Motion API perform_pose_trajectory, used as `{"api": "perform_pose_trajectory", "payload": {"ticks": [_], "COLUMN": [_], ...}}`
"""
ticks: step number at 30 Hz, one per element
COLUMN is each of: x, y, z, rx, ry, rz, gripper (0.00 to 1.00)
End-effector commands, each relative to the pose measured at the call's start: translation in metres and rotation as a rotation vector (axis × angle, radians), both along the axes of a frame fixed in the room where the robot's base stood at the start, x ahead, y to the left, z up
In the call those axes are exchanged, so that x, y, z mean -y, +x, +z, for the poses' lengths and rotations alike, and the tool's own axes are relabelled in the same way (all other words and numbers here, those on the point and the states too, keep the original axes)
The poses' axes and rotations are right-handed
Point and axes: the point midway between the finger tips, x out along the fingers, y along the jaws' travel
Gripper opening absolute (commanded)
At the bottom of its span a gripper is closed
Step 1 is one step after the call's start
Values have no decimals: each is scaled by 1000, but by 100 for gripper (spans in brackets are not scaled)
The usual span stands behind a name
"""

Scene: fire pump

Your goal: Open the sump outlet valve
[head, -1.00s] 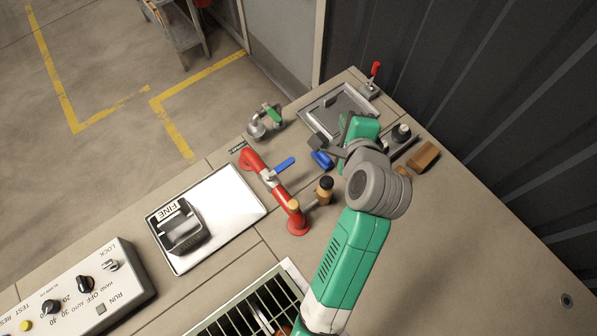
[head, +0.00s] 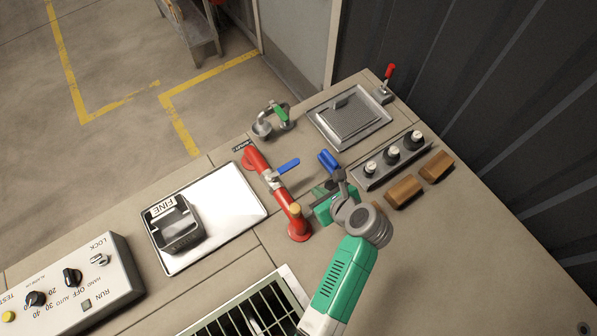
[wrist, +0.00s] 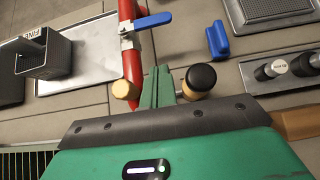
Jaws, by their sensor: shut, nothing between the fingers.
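The valve on the red pipe (head: 283,195) has a blue lever (head: 288,166) that sticks out to the right, across the pipe. The lever also shows in the wrist view (wrist: 153,21). A second valve with a green handle (head: 281,115) stands farther back. A small black label (head: 241,146) lies near the pipe's far end; I cannot read it, so which valve is the sump outlet is unclear. My gripper (wrist: 157,85) is shut and empty, right of the pipe and short of the blue lever, touching neither lever.
A black-knobbed wooden-bodied post (wrist: 198,80) stands close right of my fingers. A blue block (head: 328,161), a strip of knobs (head: 392,160) and wooden blocks (head: 404,191) lie right. A metal tray (head: 374,141) and red-handled lever (head: 389,72) are behind; a white tray (head: 235,190) is left.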

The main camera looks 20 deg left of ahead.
Motion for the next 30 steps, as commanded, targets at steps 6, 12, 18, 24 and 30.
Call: {"api": "perform_pose_trajectory", "payload": {"ticks": [6,12,18,24,30], "x": [-31,-58,-78,-82,-82], "y": [20,38,50,53,53], "z": [-35,-53,-52,-52,-52], "rx": [1,4,2,2,2], "ry": [0,-2,-1,-1,-1], "rz": [2,3,1,1,1], "gripper": [0,0,0,0,0]}}
